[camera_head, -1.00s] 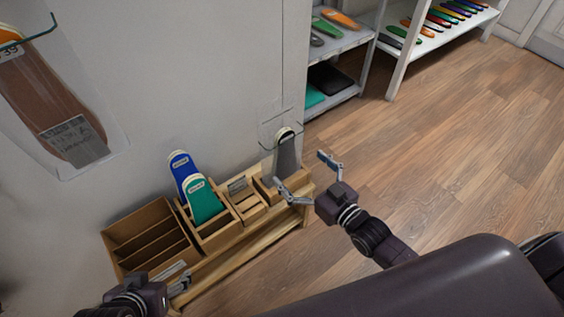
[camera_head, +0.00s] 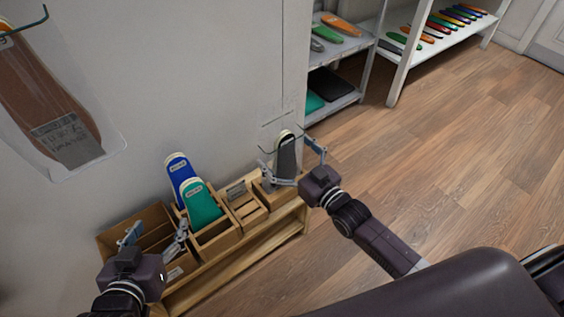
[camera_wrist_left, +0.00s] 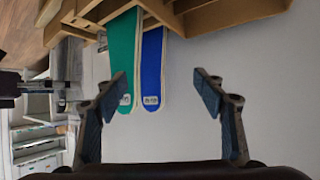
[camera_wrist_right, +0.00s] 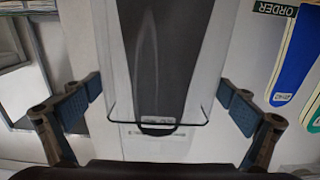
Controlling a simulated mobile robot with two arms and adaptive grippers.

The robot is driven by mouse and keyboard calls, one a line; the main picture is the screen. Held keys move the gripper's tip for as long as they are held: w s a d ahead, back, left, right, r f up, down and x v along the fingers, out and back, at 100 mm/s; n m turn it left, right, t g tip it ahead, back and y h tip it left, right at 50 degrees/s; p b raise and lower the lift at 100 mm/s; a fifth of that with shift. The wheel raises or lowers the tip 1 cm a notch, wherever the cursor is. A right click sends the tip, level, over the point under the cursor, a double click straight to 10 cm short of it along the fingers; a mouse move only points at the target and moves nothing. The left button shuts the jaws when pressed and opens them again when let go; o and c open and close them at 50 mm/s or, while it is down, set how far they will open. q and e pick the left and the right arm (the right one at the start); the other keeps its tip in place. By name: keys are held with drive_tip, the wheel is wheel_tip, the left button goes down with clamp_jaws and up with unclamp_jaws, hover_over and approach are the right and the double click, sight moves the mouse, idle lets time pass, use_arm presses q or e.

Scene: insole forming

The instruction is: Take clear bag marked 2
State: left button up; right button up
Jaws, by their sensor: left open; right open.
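A clear bag holding a dark grey insole (camera_head: 286,152) hangs on a wire hook at the wall above the right end of the wooden rack. In the right wrist view the bag (camera_wrist_right: 200,70) hangs between my right fingers, with wire in front of it; its small label is unreadable. My right gripper (camera_head: 291,158) is open, one finger on each side of the bag, not closed on it. Another clear bag with a brown insole (camera_head: 40,90) hangs at the upper left; I cannot read a 2 on either. My left gripper (camera_head: 156,232) is open and empty near the rack's left end.
The wooden rack (camera_head: 270,240) holds a blue insole (camera_head: 178,168) and a green insole (camera_head: 203,203) in its slots. White shelves (camera_head: 350,42) with several insoles stand behind. The wood floor at right is clear.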

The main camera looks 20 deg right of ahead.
drive_tip(key=shift+w+a, duration=0.15)
drive_tip(key=shift+w, duration=0.15)
use_arm(q)
drive_tip(key=shift+w+d+r+t, duration=0.15)
drive_tip(key=shift+w+r+t, duration=0.2)
drive_tip(key=shift+r, duration=0.15)
use_arm(e)
drive_tip(key=shift+c, duration=0.6)
drive_tip(key=c, duration=1.1)
drive_tip(key=shift+o, duration=0.2)
use_arm(q)
drive_tip(key=shift+s+f, duration=0.1)
drive_tip(key=shift+f, duration=0.05)
use_arm(e)
drive_tip(key=shift+r, duration=0.2)
